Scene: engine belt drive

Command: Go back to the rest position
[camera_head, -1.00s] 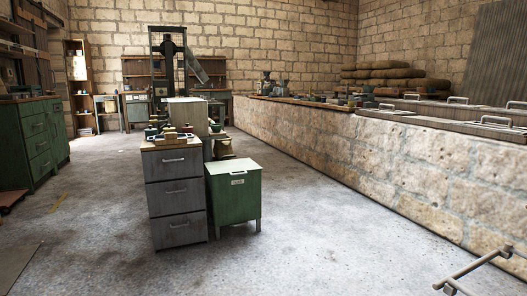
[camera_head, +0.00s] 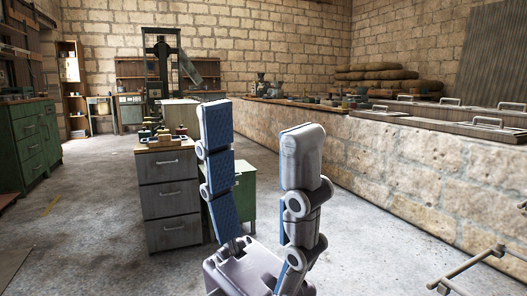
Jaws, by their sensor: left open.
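My left gripper (camera_head: 256,150) stands large in the lower middle of the head view with its two fingers pointing up. The fingers are wide apart, with blue pads on the inner faces, and nothing is between them. It shows in front of the green cabinet and hides most of it. My right gripper is not in the view.
A grey drawer cabinet (camera_head: 168,198) with small items on top stands left of my gripper. The green cabinet (camera_head: 245,196) is behind the fingers. A long stone wall (camera_head: 430,175) runs along the right. A metal handle bar (camera_head: 468,266) is at the lower right. The floor at the left is clear.

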